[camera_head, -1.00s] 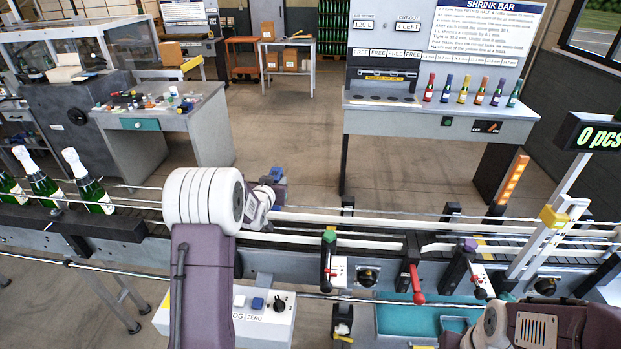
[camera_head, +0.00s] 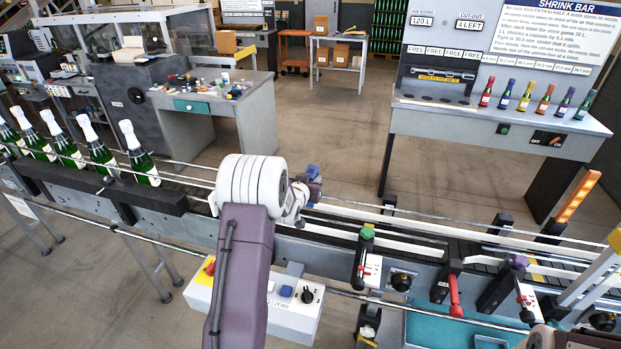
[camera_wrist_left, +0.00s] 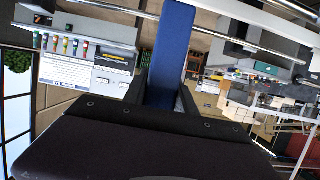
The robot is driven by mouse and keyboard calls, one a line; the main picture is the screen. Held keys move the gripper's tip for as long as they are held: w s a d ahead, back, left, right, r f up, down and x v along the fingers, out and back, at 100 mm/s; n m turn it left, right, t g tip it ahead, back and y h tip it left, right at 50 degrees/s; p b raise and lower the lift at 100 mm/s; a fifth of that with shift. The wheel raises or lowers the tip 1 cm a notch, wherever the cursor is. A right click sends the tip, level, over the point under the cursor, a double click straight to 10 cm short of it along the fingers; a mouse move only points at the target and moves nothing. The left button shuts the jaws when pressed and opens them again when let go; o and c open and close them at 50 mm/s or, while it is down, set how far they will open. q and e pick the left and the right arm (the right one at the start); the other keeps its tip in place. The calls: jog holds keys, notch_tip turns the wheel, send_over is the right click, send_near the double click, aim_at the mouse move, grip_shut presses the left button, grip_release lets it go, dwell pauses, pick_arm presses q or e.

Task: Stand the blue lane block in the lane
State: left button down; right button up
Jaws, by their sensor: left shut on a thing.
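The blue lane block (camera_head: 313,172) shows as a small blue piece at the tip of my left gripper (camera_head: 304,192) in the head view, above the conveyor lane (camera_head: 340,229). In the left wrist view the blue block (camera_wrist_left: 175,50) is a long upright bar between the dark fingers of my left gripper (camera_wrist_left: 166,92), which is shut on it. My left wrist and forearm hide part of the lane below. I cannot tell whether the block touches the lane. My right gripper is out of view; only a bit of its arm shows at the bottom right.
Green bottles with white tops (camera_head: 98,152) stand on the conveyor at the left. Rails (camera_head: 430,227) run along the lane. A green-knobbed clamp (camera_head: 366,235), a red lever (camera_head: 454,292) and a purple-knobbed clamp (camera_head: 515,264) line the front edge. A control box (camera_head: 290,318) sits below my left arm.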

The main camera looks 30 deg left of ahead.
pick_arm(q)
notch_tip(320, 180, down, 4)
jog(key=b, duration=0.3)
jog(key=shift+w+f, duration=0.1)
notch_tip(320, 180, down, 6)
jog(key=b, duration=0.5)
jog(key=shift+r, duration=0.2)
jog(key=shift+f+b, duration=0.45)
jog(key=shift+b, duration=0.2)
jog(key=c, duration=0.9)
grip_release()
jog(key=shift+r, duration=0.1)
jog(key=b+v, duration=0.1)
jog(key=v, duration=0.8)
jog(key=shift+a, duration=0.1)
